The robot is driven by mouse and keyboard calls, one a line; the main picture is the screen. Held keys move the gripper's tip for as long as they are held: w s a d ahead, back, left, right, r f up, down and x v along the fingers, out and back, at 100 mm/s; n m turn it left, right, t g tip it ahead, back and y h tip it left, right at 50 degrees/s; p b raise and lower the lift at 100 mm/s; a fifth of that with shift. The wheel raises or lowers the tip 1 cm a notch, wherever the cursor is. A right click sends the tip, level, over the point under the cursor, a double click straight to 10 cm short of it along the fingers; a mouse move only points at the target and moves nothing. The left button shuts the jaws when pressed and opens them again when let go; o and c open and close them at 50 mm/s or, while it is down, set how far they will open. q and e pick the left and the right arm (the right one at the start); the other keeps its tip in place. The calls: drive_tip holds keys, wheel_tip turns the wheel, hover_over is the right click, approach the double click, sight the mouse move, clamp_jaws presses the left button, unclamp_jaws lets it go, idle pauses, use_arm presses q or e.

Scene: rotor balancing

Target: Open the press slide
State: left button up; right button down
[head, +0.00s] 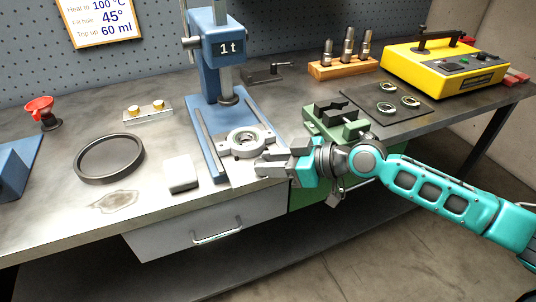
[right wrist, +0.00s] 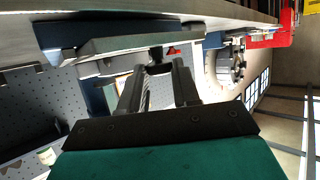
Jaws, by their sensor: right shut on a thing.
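The blue press (head: 226,50) marked "1 t" stands at the middle of the bench in the head view. A round metal housing (head: 243,141) sits on the slide, in front of the press column. My right gripper (head: 265,165) is at the slide's front end. In the right wrist view its fingers (right wrist: 166,72) are closed around a small dark knob (right wrist: 156,54) at the edge of the slide plate (right wrist: 115,46). My left gripper is out of view.
A green vise (head: 336,120) stands just right of the press, close to my right wrist. A grey block (head: 180,174) and a black ring (head: 80,172) lie to the left. A drawer (head: 205,226) is under the bench. A yellow machine (head: 440,64) stands at the right.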

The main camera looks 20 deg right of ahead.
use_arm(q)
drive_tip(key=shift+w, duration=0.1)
use_arm(e)
drive_tip(key=shift+w, duration=0.1)
drive_tip(key=c, duration=1.2)
unclamp_jaws()
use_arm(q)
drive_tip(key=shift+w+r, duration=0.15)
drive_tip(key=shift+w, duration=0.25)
use_arm(e)
drive_tip(key=o, duration=0.4)
drive_tip(key=shift+c, duration=0.2)
drive_tip(key=shift+d, duration=0.1)
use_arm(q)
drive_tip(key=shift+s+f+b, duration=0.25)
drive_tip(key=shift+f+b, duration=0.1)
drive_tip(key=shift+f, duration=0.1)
use_arm(e)
drive_tip(key=v, duration=1.2)
drive_tip(key=shift+s+d+r, duration=0.2)
drive_tip(key=shift+s, duration=0.05)
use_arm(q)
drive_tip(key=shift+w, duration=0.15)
use_arm(e)
drive_tip(key=shift+f, duration=0.1)
